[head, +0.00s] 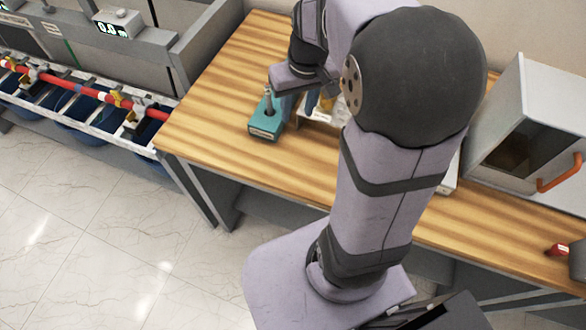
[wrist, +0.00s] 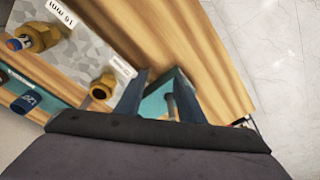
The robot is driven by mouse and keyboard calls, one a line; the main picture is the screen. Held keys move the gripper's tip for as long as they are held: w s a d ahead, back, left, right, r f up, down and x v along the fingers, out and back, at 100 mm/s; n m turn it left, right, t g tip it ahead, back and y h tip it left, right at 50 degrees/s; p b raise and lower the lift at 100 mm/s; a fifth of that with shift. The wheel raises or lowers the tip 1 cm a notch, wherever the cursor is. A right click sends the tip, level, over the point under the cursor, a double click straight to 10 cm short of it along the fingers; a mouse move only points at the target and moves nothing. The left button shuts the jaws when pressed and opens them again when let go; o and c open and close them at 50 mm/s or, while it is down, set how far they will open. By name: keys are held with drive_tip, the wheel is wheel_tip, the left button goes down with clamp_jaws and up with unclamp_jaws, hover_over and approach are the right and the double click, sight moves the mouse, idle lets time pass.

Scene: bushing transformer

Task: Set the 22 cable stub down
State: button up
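A dark blue cable stub (wrist: 27,103) with a white marking that seems to read 22 shows at the left of the wrist view, apart from my fingers. My gripper (wrist: 161,80) points down with its two blue-grey fingers apart. A teal block (wrist: 154,103) with a grey post (wrist: 172,106) shows between and beyond the fingers; whether the post touches a finger I cannot tell. In the head view the teal block (head: 265,127) stands on the wooden bench, with my gripper (head: 287,106) just right of its post. I see no stub between the fingers.
Brass fittings (wrist: 103,87) stand on a labelled grey-patterned board (wrist: 75,48) left of my fingers. A grey box (head: 522,118) with an orange handle stands right on the bench (head: 215,112). The bench's left part is clear. A rack with a red bar (head: 85,92) stands left.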

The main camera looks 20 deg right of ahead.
drive_tip(key=s+a+f, duration=0.3)
drive_tip(key=s, duration=0.3)
drive_tip(key=s+a+f+g, duration=0.1)
drive_tip(key=s+a+f, duration=0.2)
drive_tip(key=s, duration=0.3)
drive_tip(key=shift+s+a+f+n+g, duration=0.15)
drive_tip(key=shift+a+f+n+g, duration=0.15)
drive_tip(key=shift+a+f+n, duration=0.1)
drive_tip(key=shift+r, duration=0.1)
